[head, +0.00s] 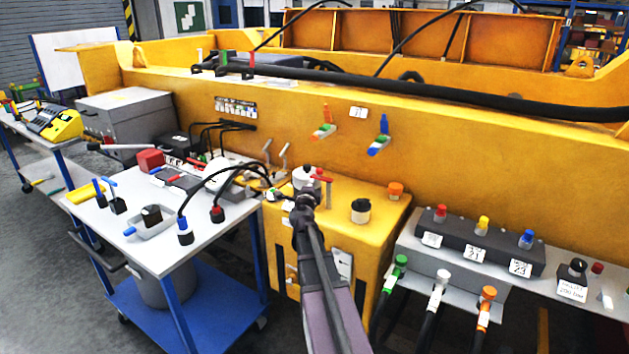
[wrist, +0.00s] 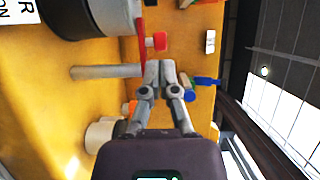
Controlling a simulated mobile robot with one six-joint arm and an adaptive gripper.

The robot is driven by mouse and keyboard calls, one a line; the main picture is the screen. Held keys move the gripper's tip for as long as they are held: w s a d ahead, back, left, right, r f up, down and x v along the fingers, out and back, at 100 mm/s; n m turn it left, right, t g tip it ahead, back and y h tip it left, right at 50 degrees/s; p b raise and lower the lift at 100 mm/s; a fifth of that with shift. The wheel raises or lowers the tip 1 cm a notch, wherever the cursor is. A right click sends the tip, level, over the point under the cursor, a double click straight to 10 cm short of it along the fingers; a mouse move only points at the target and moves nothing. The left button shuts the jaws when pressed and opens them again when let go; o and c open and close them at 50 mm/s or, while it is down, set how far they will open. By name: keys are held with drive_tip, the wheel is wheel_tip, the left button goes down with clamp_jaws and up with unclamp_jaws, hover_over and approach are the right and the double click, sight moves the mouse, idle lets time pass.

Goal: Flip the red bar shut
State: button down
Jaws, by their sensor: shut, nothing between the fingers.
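The red bar (head: 321,176) is a small red handle on a thin upright stem above the yellow cabinet (head: 335,215). In the wrist view the red bar (wrist: 142,52) crosses the end of a grey stem (wrist: 100,72), with a red knob (wrist: 160,41) beside it. My gripper (head: 304,197) is shut and empty, just left of the bar in the head view. In the wrist view my gripper (wrist: 159,66) has its fingertips close beside the bar's lower end. I cannot tell whether they touch. The arm hides part of the cabinet top.
A white knob (head: 305,178), a black-banded cap (head: 360,210) and an orange cap (head: 395,189) stand on the cabinet. Orange (head: 323,131) and blue (head: 379,145) handles stick out from the yellow casting behind. A cluttered cart (head: 160,250) stands left, a black button box (head: 478,243) right.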

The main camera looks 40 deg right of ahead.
drive_tip(key=w+a+v, duration=0.1)
drive_tip(key=v, duration=0.6)
drive_tip(key=shift+s+a, duration=0.2)
drive_tip(key=shift+s, duration=0.15)
drive_tip(key=w+a+n+t+y+p, duration=0.1)
drive_tip(key=w+a+n+t+y, duration=0.1)
drive_tip(key=a+n+y, duration=0.65)
drive_tip(key=w+a+n+t+y, duration=0.1)
drive_tip(key=w+a+n+y, duration=0.4)
drive_tip(key=a, duration=0.6)
drive_tip(key=s+a+f+n+g+y+p, duration=0.1)
drive_tip(key=s+a+f+n+g, duration=0.25)
drive_tip(key=a, duration=0.25)
drive_tip(key=s+a+f+n+g+y, duration=0.2)
drive_tip(key=s+a+f+n, duration=0.1)
drive_tip(key=a+f+n, duration=0.15)
drive_tip(key=s+a+f+n+g+h+p, duration=0.1)
drive_tip(key=s+f+n+g+h, duration=0.1)
drive_tip(key=s+g, duration=0.3)
drive_tip(key=s+a+f+n+g+h+p, duration=0.1)
drive_tip(key=s+f+n+g+h, duration=0.1)
drive_tip(key=s, duration=1)
wheel_tip(320, 180, down, 3)
drive_tip(key=n+g, duration=0.1)
drive_tip(key=g, duration=0.2)
drive_tip(key=shift+a+g, duration=0.35)
